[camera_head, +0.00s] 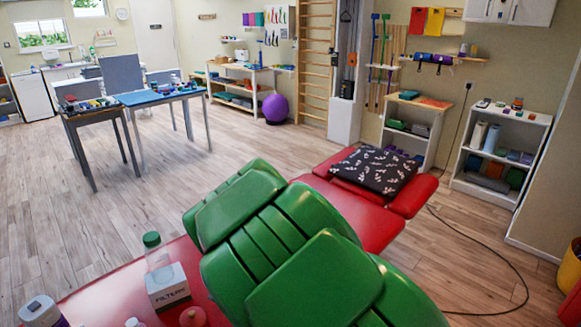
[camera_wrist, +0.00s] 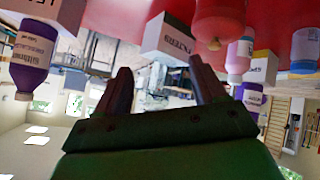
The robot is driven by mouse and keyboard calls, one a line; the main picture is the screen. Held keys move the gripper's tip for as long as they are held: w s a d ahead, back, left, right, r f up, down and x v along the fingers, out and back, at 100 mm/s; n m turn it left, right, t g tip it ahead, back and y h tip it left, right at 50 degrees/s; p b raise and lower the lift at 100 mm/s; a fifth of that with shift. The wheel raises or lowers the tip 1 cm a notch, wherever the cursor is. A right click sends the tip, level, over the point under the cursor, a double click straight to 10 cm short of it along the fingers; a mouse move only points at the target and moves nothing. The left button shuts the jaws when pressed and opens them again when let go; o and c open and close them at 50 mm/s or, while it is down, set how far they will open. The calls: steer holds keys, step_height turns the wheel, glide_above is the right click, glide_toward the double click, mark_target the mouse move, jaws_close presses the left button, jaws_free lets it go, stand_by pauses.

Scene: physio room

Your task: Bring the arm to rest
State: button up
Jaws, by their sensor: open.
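My green arm (camera_head: 290,250) stretches folded over the red padded couch in the head view, and its gripper is hidden there. In the wrist view, which is upside down, my gripper (camera_wrist: 160,66) is open with its two dark fingers spread. Nothing is held between them. A white box with printed lettering (camera_wrist: 168,40) shows beyond the fingertips, apart from them as far as I can tell.
The red couch (camera_head: 105,295) carries a green-capped bottle (camera_head: 155,252), the white box (camera_head: 168,287), a white container (camera_head: 40,310) and a patterned cushion (camera_head: 366,169).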

steer(key=w+d+r+m+t+h, duration=0.25)
steer(key=d+r+h, duration=0.2)
steer(key=d, duration=0.65)
steer(key=w+d+r+m+t+h, duration=0.1)
steer(key=w+d+r+m+h, duration=0.25)
steer(key=d, duration=0.65)
steer(key=s+d+r+m+g+h, duration=0.2)
steer(key=s+d+r+m, duration=0.2)
steer(key=s+d, duration=0.35)
steer(key=s+d+r+m+g, duration=0.1)
steer(key=s+r+m+g, duration=0.1)
steer(key=s, duration=0.8)
steer(key=s+d+r+m+g+y, duration=0.1)
steer(key=s+d+r+m+g, duration=0.1)
steer(key=s, duration=0.9)
steer(key=s+d+r+m+g, duration=0.2)
steer(key=s+r+g, duration=0.1)
steer(key=s, duration=0.7)
steer(key=shift+s+d+m+g, duration=0.3)
steer(key=shift+m+g, duration=0.1)
steer(key=shift+g, duration=0.35)
